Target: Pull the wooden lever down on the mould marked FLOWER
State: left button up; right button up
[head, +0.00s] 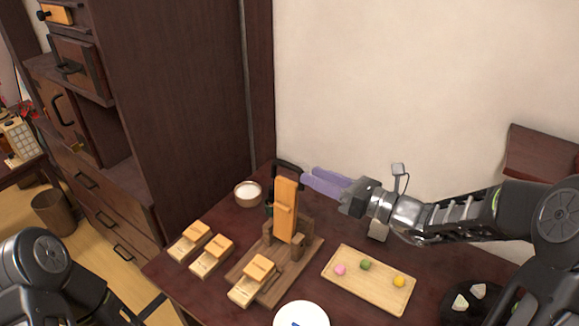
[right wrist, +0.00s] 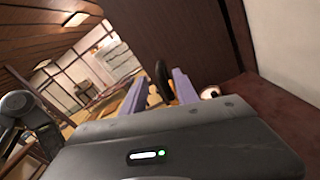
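A wooden press (head: 285,210) stands on the dark table with its orange lever upright. A dark bar handle (head: 287,165) sits at the lever's top; a dark curved part, likely this handle, shows between my fingers in the right wrist view (right wrist: 162,78). Pale wooden moulds with orange tops lie at the press's foot (head: 253,280) and to its left (head: 212,257) (head: 190,240). No FLOWER marking is legible. My right gripper (head: 312,180) has its purple fingers apart, close to the handle's right side; contact cannot be told. My left gripper is out of view.
A wooden tray (head: 345,285) with pink, green and yellow sweets lies right of the press. A white bowl (head: 247,190) stands behind left. A white plate (head: 301,314) is at the front, and a black plate (head: 472,300) at the right. A dark cabinet (head: 180,90) rises behind left.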

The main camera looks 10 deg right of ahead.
aim_at(295, 168)
jog(key=shift+p+x, duration=0.65)
jog(key=shift+x, duration=3.25)
jog(key=shift+c, duration=0.3)
grip_shut()
jog(key=shift+f, duration=0.1)
